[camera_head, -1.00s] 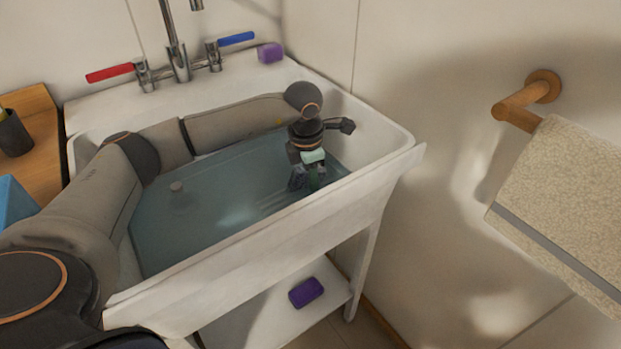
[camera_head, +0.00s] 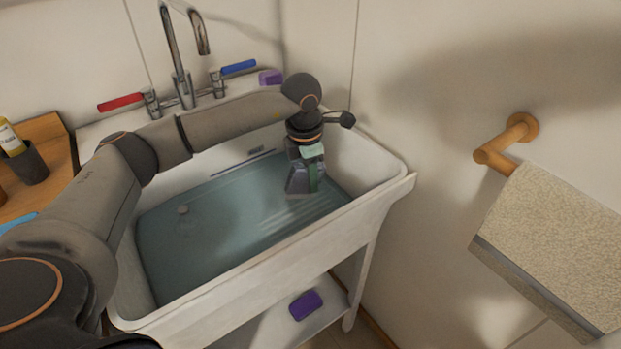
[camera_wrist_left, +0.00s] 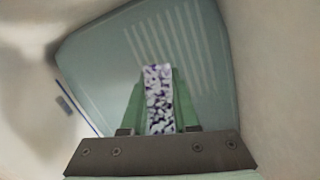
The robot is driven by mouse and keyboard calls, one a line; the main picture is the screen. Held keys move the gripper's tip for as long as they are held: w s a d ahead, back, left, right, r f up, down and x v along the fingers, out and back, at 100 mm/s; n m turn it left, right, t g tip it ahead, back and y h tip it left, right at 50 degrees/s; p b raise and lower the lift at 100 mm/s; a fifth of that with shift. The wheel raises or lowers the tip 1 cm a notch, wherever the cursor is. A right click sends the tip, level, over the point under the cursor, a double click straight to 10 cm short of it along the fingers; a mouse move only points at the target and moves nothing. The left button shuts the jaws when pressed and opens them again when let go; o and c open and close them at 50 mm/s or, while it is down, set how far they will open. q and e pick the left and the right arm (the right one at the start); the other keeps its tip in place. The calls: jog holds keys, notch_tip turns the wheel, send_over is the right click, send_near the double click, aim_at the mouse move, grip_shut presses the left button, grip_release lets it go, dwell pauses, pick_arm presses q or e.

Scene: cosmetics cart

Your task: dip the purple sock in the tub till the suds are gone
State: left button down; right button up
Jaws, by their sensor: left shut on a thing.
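My left gripper (camera_head: 302,188) hangs fingers-down at the right end of the tub (camera_head: 392,198), low over the water (camera_head: 225,225). In the left wrist view its green fingers (camera_wrist_left: 158,108) are shut on the purple sock (camera_wrist_left: 158,95), which is mottled with white suds over its visible face. In the head view the sock is hidden by the fingers. I cannot tell whether the sock's lower end touches the water. My right gripper is not in view.
A tap (camera_head: 180,60) with red and blue levers stands at the back. A purple block (camera_head: 270,77) sits on the back ledge, and another purple object (camera_head: 305,305) lies on the shelf below. A beige towel (camera_head: 560,240) hangs at right.

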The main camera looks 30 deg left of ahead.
pick_arm(q)
jog(key=shift+r+p, duration=1.2)
jog(key=shift+r, duration=0.7)
jog(key=shift+r+p, duration=0.5)
jog(key=shift+r, duration=0.2)
jog(key=shift+r+p, duration=0.5)
jog(key=shift+r, duration=0.15)
jog(key=shift+r+p, duration=1.2)
jog(key=shift+r, duration=0.45)
jog(key=shift+r+p, duration=0.5)
jog(key=shift+r, duration=0.15)
jog(key=shift+r+p, duration=0.5)
jog(key=shift+r, duration=0.2)
jog(key=shift+r+p, duration=0.65)
jog(key=shift+r, duration=0.3)
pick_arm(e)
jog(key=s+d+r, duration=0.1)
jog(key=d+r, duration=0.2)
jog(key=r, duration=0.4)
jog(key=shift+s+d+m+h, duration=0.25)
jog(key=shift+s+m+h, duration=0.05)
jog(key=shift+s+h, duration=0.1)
